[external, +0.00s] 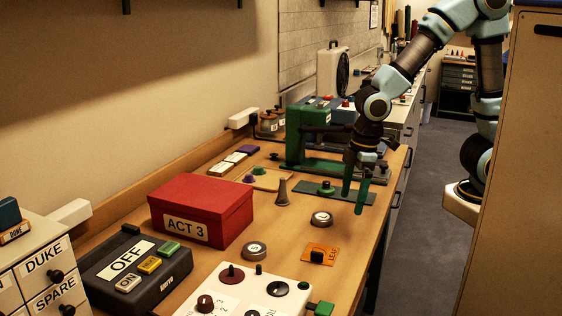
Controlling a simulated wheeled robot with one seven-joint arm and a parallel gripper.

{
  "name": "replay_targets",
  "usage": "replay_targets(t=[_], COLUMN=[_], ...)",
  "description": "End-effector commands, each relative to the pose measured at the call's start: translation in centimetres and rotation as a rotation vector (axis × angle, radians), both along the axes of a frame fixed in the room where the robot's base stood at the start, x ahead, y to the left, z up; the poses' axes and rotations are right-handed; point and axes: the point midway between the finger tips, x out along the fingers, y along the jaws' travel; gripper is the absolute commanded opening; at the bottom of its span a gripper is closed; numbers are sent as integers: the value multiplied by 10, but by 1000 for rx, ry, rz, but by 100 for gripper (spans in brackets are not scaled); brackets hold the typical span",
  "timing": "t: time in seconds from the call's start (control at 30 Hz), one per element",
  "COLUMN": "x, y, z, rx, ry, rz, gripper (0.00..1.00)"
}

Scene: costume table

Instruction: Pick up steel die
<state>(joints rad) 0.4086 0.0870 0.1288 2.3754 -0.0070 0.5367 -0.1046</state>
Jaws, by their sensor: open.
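My gripper (355,194) points down with its green fingers apart and empty, over the right end of a dark green plate (306,187). I cannot tell for sure which thing is the steel die. One round silver piece (321,218) with a dark mark on its pale top sits on the table, in front of and left of my fingers. A second similar silver piece (254,251) lies farther to the front left. A grey tapered post (282,193) stands upright left of the plate. None of these touches my gripper.
A green press (296,136) stands behind my gripper. A red ACT 3 box (201,211) and a dark button console (137,268) are at left. An orange card (320,249) with a dark block and a white panel (235,290) lie in front. The table's right edge is close.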

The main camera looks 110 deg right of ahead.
Motion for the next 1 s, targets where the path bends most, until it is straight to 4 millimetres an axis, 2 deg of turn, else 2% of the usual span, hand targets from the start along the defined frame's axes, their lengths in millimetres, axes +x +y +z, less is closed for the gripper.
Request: replay_targets(t=[0.03, 0.1, 0.2, 0.3, 0.43, 0.7, 0.87, 1.0], x=[7, 14, 20, 24, 26, 31, 32, 32], y=[-17, -35, -54, -65, -69, -70, -71, -72], z=[8, 17, 25, 30, 21, -18, -27, -42], rx=[1, 3, 5, 6, 9, 8, 8, 9], ry=[-2, -4, -6, -9, -4, -5, -7, -3], rz=[-24, -38, -53, -61, -62, -59, -60, -60], gripper=[100, 100, 100, 100, 100, 100, 100, 100])
